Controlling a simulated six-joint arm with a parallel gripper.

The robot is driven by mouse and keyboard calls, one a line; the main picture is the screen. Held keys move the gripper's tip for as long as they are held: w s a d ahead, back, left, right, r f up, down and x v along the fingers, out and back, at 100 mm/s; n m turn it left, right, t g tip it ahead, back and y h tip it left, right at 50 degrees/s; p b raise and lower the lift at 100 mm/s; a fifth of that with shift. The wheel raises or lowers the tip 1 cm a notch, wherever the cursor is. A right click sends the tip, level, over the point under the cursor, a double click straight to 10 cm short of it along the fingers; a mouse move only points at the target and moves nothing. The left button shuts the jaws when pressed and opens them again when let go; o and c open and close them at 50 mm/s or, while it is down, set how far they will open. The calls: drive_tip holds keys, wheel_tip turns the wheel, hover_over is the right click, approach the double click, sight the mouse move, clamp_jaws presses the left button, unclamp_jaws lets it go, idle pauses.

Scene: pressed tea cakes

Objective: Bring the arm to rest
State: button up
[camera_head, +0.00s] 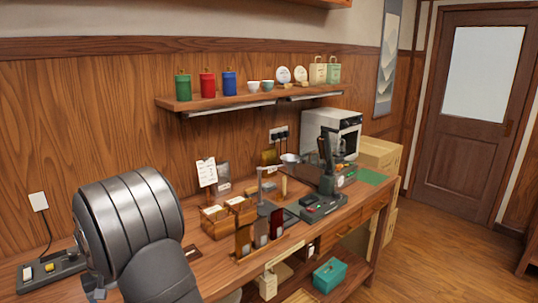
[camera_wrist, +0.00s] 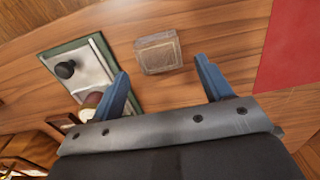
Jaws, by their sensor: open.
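My arm is the large grey rounded link at the lower left of the head view, over the near end of the wooden bench (camera_head: 210,257). My gripper (camera_wrist: 162,65) shows in the wrist view as two blue fingers, spread apart with nothing between them. Beyond the fingertips a small square grey-brown block (camera_wrist: 158,52) lies on the wood. Whether the fingers are clear of the wood in height is hard to judge. In the head view my gripper is mostly hidden by my arm.
A green-edged metal plate with a black knob (camera_wrist: 66,69) lies left of the fingers, a red sheet (camera_wrist: 291,50) right. A switch panel (camera_head: 45,270) sits beside my arm.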

drive_tip(key=w+d+r, duration=0.4)
drive_tip(key=d+r, duration=0.3)
drive_tip(key=d, duration=0.4)
drive_tip(key=w+a+r, duration=0.2)
drive_tip(key=w+a, duration=0.3)
drive_tip(key=w, duration=0.3)
drive_tip(key=shift+s+d+f, duration=0.1)
drive_tip(key=shift+s+f, duration=0.1)
drive_tip(key=shift+f, duration=0.95)
drive_tip(key=shift+s+d+f, duration=0.1)
drive_tip(key=shift+s+f, duration=0.05)
drive_tip(key=shift+f, duration=1)
drive_tip(key=shift+o, duration=1.3)
drive_tip(key=shift+r, duration=0.15)
drive_tip(key=o, duration=0.4)
wheel_tip(320, 180, up, 9)
drive_tip(key=shift+d+r, duration=0.15)
drive_tip(key=shift+c, duration=0.2)
wheel_tip(320, 180, down, 10)
drive_tip(key=shift+r, duration=0.2)
drive_tip(key=shift+r, duration=0.1)
